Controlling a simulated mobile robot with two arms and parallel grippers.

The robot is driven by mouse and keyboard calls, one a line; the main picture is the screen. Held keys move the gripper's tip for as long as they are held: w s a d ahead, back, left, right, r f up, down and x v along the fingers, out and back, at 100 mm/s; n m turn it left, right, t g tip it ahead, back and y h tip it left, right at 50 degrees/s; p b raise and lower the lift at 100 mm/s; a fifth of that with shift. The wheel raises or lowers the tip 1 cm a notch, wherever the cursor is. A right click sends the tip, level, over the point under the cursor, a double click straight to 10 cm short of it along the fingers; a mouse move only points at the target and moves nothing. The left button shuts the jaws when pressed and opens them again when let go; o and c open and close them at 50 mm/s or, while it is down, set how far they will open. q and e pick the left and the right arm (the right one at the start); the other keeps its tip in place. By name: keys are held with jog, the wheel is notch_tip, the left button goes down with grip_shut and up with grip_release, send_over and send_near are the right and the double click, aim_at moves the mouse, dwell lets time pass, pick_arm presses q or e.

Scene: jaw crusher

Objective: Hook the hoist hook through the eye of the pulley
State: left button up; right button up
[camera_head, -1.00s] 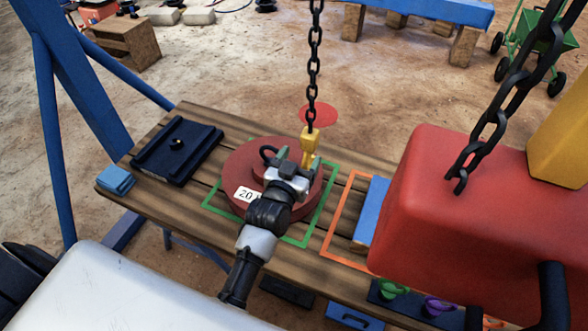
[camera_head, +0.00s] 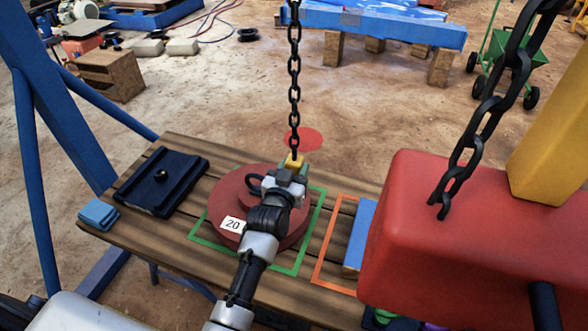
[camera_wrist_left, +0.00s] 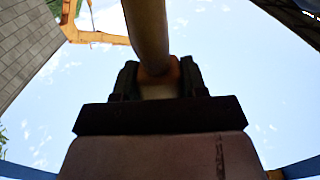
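The pulley is a red round body (camera_head: 232,192) with a white "20" label, lying on the wooden table inside a green outline. Its dark eye (camera_head: 253,184) stands on top, just left of my left gripper. The yellow hoist hook (camera_head: 293,161) hangs on a black chain (camera_head: 294,80); its lower part is hidden by my left gripper (camera_head: 287,179). In the left wrist view, the gripper's fingers (camera_wrist_left: 159,82) close around a thick rod-like piece (camera_wrist_left: 149,32), which seems to be the hook. Whether the hook touches the eye cannot be seen. My right gripper is out of view.
A big red block (camera_head: 450,235) with a chain and yellow upright fills the near right. A blue post stands left.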

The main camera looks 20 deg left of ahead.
pick_arm(q)
grip_shut()
jog(key=shift+s+r+p, duration=0.15)
jog(key=shift+s+p, duration=0.3)
jog(key=shift+s+r+p, duration=0.2)
jog(key=shift+s+p, duration=0.55)
jog(key=shift+s, duration=0.2)
jog(key=s+r+p, duration=0.1)
jog(key=s+p, duration=0.4)
jog(key=s, duration=0.2)
jog(key=shift+s+r, duration=0.15)
jog(key=shift+s, duration=0.25)
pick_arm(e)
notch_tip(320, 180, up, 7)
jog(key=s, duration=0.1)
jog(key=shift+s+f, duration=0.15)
pick_arm(q)
jog(key=shift+a, duration=0.25)
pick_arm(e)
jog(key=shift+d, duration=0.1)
pick_arm(q)
jog(key=a, duration=1.1)
jog(key=shift+s+p, duration=0.25)
jog(key=shift+p, duration=0.15)
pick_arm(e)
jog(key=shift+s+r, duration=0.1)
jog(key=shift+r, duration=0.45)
